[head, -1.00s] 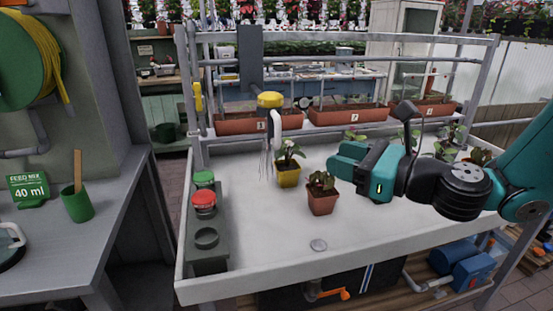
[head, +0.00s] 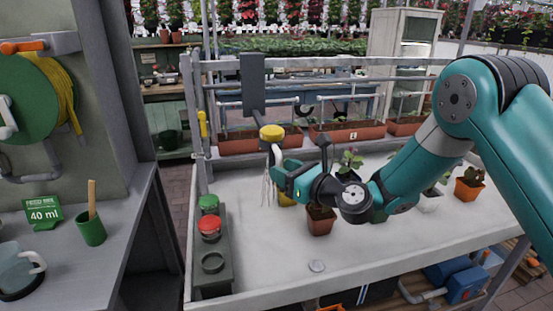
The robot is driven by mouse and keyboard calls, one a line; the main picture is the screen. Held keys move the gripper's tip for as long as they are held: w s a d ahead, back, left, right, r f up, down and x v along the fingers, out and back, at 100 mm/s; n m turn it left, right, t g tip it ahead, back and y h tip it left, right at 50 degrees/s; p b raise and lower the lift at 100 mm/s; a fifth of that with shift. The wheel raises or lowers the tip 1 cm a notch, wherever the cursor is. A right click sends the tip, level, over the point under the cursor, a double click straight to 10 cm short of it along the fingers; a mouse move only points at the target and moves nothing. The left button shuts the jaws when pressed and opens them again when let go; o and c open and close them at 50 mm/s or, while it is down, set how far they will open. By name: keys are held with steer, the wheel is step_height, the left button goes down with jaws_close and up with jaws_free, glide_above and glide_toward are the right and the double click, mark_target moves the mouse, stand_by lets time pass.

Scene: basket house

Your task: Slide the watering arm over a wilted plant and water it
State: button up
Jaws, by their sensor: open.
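The watering arm hangs from a rail over the white bench, with a grey upright plate (head: 253,82), a yellow knob (head: 271,132) and a pale curved handle (head: 277,153). Thin pale strands (head: 266,188) hang below it; I cannot tell if they are water. My gripper (head: 279,176) is open at the handle's lower end; whether it touches is unclear. The yellow pot (head: 286,200) is mostly hidden behind my gripper. A terracotta pot (head: 320,224) stands just right of it, its plant largely covered by my wrist. A plant in an orange pot (head: 468,190) stands at the right.
A dark tray (head: 213,283) with green (head: 208,203) and red (head: 209,226) caps lies along the bench's left edge. A round drain (head: 316,266) is near the front. Long planters (head: 347,135) line the back. A side counter holds a green cup (head: 91,229).

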steer(key=shift+x, duration=1)
steer(key=shift+c, duration=0.2)
